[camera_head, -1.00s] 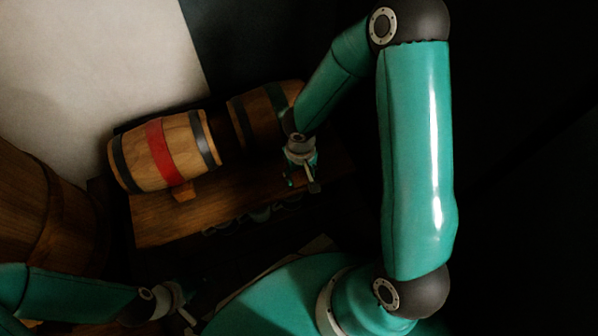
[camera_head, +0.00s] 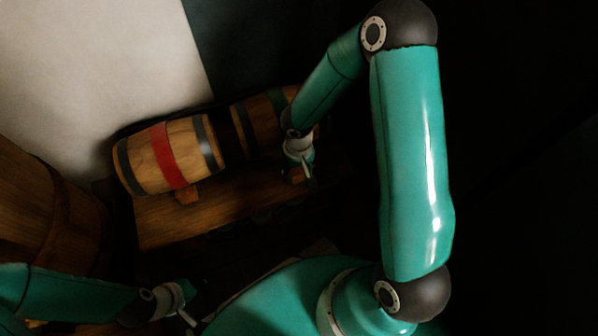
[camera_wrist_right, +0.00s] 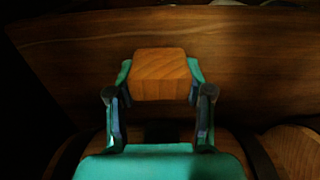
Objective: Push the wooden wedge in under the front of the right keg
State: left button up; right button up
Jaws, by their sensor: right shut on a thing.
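The right keg (camera_head: 256,123), with a green band, lies on its side on a wooden shelf (camera_head: 165,229), partly hidden by my right arm. My right gripper (camera_head: 304,172) is in front of this keg, low over the shelf. In the right wrist view my right gripper (camera_wrist_right: 160,82) is shut on the wooden wedge (camera_wrist_right: 160,70), a light brown block between its two fingers. The wedge shows only as a small orange patch in the head view (camera_head: 297,176). Whether it touches the shelf or keg, I cannot tell. My left gripper (camera_head: 184,309) is low at the left, its fingers unclear.
The left keg (camera_head: 160,158), with a red band, lies beside the right keg. Another wedge (camera_head: 186,194) sits under its front. A large barrel (camera_head: 40,215) stands at the far left. The shelf front between the left wedge and my right gripper looks bare.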

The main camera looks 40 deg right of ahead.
jog(key=shift+w+d, duration=0.1)
jog(key=shift+w, duration=0.1)
jog(key=o, duration=1.2)
jog(key=shift+o, duration=0.2)
jog(key=shift+c, duration=0.5)
jog(key=shift+r, duration=0.1)
jog(key=shift+s+a+r+p, duration=0.1)
jog(key=shift+s+r+p, duration=0.2)
jog(key=shift+r+p, duration=0.8)
jog(key=shift+s+a+r+p, duration=0.1)
jog(key=shift+s+r+p, duration=0.25)
jog(key=shift+r, duration=1.3)
jog(key=shift+s+a+r+p, duration=0.1)
jog(key=shift+s+r+p, duration=0.15)
jog(key=shift+r+p, duration=0.85)
jog(key=shift+s+r, duration=0.1)
jog(key=shift+r, duration=0.45)
